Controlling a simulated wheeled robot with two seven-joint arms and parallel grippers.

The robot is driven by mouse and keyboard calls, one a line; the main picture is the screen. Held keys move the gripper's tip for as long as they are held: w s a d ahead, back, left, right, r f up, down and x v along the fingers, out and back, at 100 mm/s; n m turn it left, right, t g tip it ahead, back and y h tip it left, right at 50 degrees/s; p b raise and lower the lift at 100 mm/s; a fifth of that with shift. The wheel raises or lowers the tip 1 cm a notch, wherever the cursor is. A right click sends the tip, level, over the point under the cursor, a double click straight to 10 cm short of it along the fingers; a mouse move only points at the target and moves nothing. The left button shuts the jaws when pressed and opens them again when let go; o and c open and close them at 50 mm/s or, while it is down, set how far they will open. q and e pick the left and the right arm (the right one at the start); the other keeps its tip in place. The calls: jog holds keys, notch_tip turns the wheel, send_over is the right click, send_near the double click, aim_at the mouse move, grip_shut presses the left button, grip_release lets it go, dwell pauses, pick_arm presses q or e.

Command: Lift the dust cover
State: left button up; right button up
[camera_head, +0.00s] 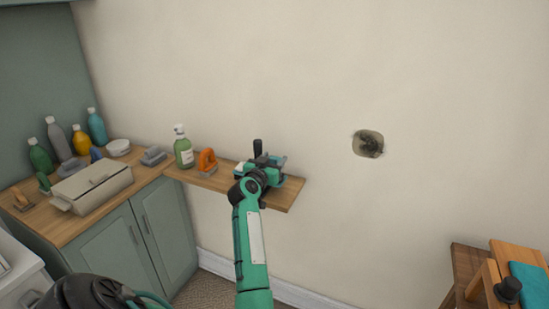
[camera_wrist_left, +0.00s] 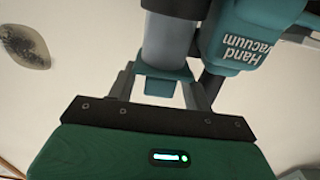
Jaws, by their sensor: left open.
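A teal hand vacuum (camera_head: 277,162) sits on the narrow wooden shelf, partly hidden behind my left gripper. The left wrist view shows its teal body with "Hand Vacuum" lettering (camera_wrist_left: 247,47) upside down. Beside the body is a grey cylinder (camera_wrist_left: 166,38) with a teal tab (camera_wrist_left: 165,82) at its end. I cannot tell for certain which part is the dust cover. My left gripper (camera_head: 262,172) is at the vacuum, jaws open. In the left wrist view its fingers (camera_wrist_left: 160,88) stand on either side of the teal tab; contact is unclear. My right gripper is not in view.
An orange-handled tool (camera_head: 207,160) and a green spray bottle (camera_head: 183,150) stand left of the vacuum. A beige box (camera_head: 92,186) and several bottles fill the left counter. The wall has a dark hole (camera_head: 368,144). Wooden furniture (camera_head: 466,262) stands lower right.

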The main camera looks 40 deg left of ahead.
pick_arm(q)
jog(key=shift+w+a, duration=0.2)
jog(key=shift+w, duration=0.35)
